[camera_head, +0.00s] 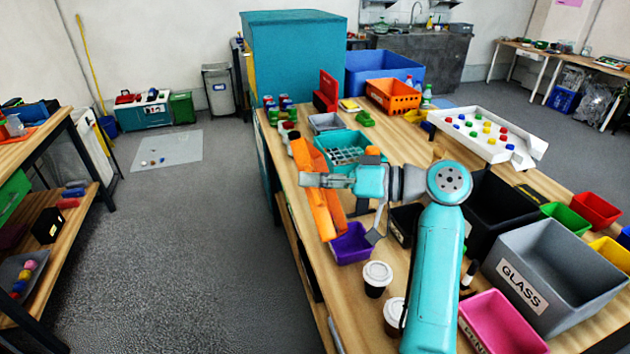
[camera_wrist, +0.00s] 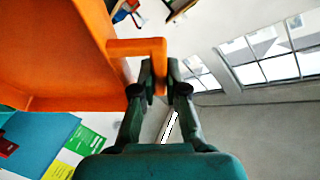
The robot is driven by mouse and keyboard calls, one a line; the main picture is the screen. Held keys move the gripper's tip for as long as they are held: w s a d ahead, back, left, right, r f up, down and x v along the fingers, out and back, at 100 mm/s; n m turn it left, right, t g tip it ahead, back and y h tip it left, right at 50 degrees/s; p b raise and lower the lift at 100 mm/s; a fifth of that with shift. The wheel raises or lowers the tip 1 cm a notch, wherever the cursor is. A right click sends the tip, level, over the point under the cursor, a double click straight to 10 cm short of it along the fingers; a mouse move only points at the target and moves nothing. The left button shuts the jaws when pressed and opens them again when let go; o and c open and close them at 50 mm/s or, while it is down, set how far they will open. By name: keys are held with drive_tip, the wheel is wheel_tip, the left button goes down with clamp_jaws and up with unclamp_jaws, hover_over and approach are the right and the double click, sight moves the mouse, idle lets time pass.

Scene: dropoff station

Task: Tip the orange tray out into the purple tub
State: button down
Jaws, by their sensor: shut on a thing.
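The orange tray (camera_head: 321,205) is tipped steeply on its side above the left edge of the bench in the head view. Its lower end is just above and left of the purple tub (camera_head: 352,247). My gripper (camera_head: 312,180) is shut on the tray's handle. The wrist view shows both fingers (camera_wrist: 160,78) closed on the orange handle, with the tray's wall (camera_wrist: 50,55) at upper left. The tray's contents are not visible.
White lidded cups (camera_head: 377,275) stand close in front of the tub. A teal crate (camera_head: 345,150) is behind my gripper. A grey GLASS bin (camera_head: 545,280) and a pink bin (camera_head: 497,322) stand at right. Open floor lies left of the bench.

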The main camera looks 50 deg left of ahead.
idle(0.5)
drive_tip(key=shift+w+d+r+m+g+y, duration=0.15)
drive_tip(key=shift+w+d+g+y, duration=0.15)
drive_tip(key=shift+w+d, duration=0.35)
drive_tip(key=shift+w+d+r+m+g+y, duration=0.15)
drive_tip(key=shift+w+d+y, duration=0.25)
drive_tip(key=shift+w, duration=0.45)
drive_tip(key=shift+w+d+r+m+g+y, duration=0.1)
drive_tip(key=shift+w+d+g+y, duration=0.2)
drive_tip(key=shift+w+d, duration=0.4)
